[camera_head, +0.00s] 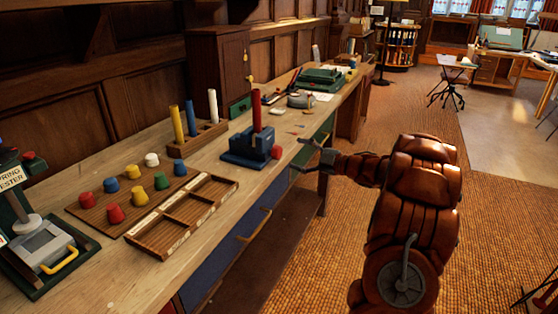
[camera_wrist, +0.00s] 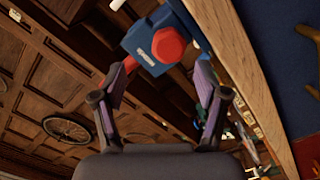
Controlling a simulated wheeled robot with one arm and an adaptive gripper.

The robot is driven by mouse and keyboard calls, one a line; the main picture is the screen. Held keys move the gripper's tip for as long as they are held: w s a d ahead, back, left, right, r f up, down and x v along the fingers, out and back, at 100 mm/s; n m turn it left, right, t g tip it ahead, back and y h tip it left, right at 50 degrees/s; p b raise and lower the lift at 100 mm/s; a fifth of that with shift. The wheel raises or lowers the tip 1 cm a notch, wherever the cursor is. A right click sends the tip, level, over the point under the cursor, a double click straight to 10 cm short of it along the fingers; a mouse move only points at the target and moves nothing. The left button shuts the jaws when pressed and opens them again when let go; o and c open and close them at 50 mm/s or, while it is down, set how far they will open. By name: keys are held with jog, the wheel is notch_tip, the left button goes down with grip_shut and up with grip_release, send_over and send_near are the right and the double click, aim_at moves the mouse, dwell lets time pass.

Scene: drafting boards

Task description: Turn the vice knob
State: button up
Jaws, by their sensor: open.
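The blue vice (camera_head: 246,147) stands at the front edge of the long wooden workbench, with a red cylinder (camera_head: 256,108) upright in it. Its round red knob (camera_head: 277,152) is on the side facing my gripper. My gripper (camera_head: 302,154) is open and empty, off the bench edge to the right of the knob, with a gap between them. In the wrist view, the red knob (camera_wrist: 168,45) lies ahead of the open fingertips (camera_wrist: 160,72), between their lines and not touching them. The blue vice body (camera_wrist: 146,40) is behind it; part of the red cylinder is hidden by the left finger.
A wooden rack (camera_head: 197,141) with yellow, blue and white cylinders stands left of the vice. A board of coloured knobs (camera_head: 110,202), a divided tray (camera_head: 165,240) and a spring tester (camera_head: 40,250) are nearer. Small items lie farther along the bench. The floor right is mostly open.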

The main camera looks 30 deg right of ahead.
aim_at(280, 153)
jog(key=shift+y, duration=0.3)
jog(key=shift+a+f+p+x, duration=0.1)
jog(key=shift+f+x, duration=0.05)
jog(key=shift+x, duration=1)
jog(key=shift+a+f+p+x, duration=0.1)
jog(key=shift+f+x, duration=0.05)
jog(key=shift+x, duration=1.05)
jog(key=shift+a+f+p+x, duration=0.1)
jog(key=shift+f+x, duration=0.05)
jog(key=shift+x, duration=1)
jog(key=shift+s, duration=0.15)
jog(key=c, duration=1.2)
jog(key=shift+o, duration=0.2)
jog(key=m+p, duration=0.1)
jog(key=p, duration=0.1)
jog(key=shift+r+p, duration=0.2)
jog(key=shift+p, duration=0.15)
jog(key=shift+m+p, duration=1)
jog(key=shift+f, duration=0.15)
